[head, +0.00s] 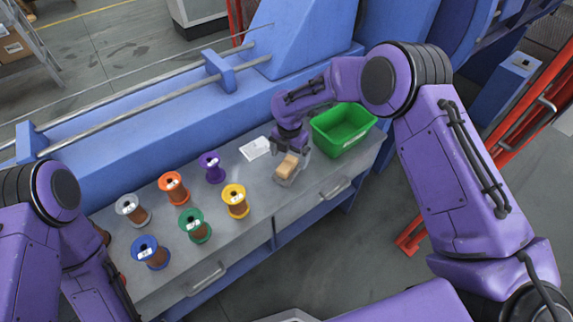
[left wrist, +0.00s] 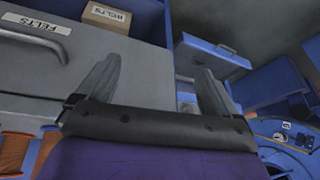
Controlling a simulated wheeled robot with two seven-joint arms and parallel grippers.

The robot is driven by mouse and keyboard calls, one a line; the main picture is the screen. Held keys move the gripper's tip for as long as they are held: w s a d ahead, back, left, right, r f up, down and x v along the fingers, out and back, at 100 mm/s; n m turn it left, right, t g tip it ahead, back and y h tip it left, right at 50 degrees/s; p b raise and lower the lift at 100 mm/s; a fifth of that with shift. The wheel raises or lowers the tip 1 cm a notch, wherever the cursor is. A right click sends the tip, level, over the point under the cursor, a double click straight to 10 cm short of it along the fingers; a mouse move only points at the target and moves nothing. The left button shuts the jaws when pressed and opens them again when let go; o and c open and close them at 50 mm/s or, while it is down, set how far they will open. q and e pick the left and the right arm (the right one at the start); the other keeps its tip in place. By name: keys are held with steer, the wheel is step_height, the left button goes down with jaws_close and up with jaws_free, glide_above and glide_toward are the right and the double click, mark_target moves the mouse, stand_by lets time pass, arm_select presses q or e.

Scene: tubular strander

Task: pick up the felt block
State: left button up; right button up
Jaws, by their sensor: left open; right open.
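The felt block (head: 287,167) is a small tan block near the right end of the grey bench top in the head view. My right gripper (head: 292,160) points down right at the block. Grey parts show around the block, and I cannot tell fingers from a holder there, nor whether they touch it. My right gripper is open. My left gripper (left wrist: 155,85) shows in the left wrist view with its two fingers apart and nothing between them; in the head view it is hidden low at the left.
A green bin (head: 342,128) stands right of the block, a white card (head: 255,148) left of it. Several coloured spools, including a yellow one (head: 235,201), fill the bench's left half. A drawer label (left wrist: 33,41) reads FELTS. Blue machinery (head: 150,110) runs behind the bench.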

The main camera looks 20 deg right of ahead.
mark_target(287, 164)
steer(key=f, duration=0.2)
steer(key=f+p, duration=0.1)
steer(key=f, duration=0.3)
steer(key=shift+w+a+f+p, duration=0.2)
steer(key=shift+a+f+p, duration=0.1)
steer(key=shift+f+p, duration=0.05)
steer(key=c, duration=1.2)
